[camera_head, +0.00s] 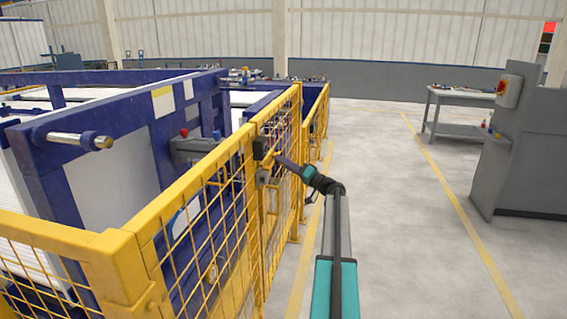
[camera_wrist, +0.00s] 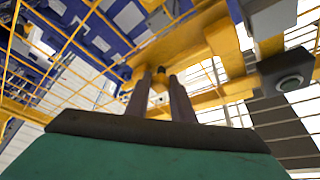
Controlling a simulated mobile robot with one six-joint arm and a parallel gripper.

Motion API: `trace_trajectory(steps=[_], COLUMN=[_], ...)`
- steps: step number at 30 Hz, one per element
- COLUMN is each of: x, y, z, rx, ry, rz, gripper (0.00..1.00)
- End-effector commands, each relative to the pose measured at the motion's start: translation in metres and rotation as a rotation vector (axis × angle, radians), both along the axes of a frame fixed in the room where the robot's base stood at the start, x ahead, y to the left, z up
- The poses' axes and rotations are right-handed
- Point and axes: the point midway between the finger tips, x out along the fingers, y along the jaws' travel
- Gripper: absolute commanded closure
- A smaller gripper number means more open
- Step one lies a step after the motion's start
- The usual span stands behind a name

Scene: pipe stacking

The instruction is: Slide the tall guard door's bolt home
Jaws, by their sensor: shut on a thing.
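The tall guard door (camera_head: 270,205) is a yellow-framed mesh panel in the fence, left of centre in the head view. A dark block (camera_head: 262,147) and a smaller grey fitting (camera_head: 264,177) sit at its edge. My gripper (camera_head: 278,158) reaches the door at the dark block from the aisle side. In the wrist view, my gripper (camera_wrist: 160,75) has its two fingers around a small dark knob (camera_wrist: 160,85), in front of a yellow bar (camera_wrist: 190,42). I take the knob for the bolt's handle. The fingers hide part of it, and how far the bolt reaches cannot be told.
Yellow mesh fence (camera_head: 190,200) runs along the left, with a blue-framed machine (camera_head: 110,130) behind it. A dark grey fitting with a round boss (camera_wrist: 289,81) shows at right in the wrist view. The aisle floor (camera_head: 390,220) is clear. A grey cabinet (camera_head: 525,150) and workbench (camera_head: 455,100) stand right.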

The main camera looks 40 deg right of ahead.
Motion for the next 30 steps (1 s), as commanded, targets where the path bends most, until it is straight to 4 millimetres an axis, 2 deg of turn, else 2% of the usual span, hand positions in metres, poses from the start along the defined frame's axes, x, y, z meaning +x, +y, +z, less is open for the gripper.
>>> trace_trajectory(steps=[8, 24, 30], x=[-0.002, -0.024, -0.028], y=[0.007, 0.046, 0.055], z=[-0.002, -0.003, -0.001], rx=[0.001, -0.001, -0.002], ry=[0.000, -0.001, 0.000], rz=[0.000, 0.005, 0.006], gripper=[1.00, 1.00, 1.00])
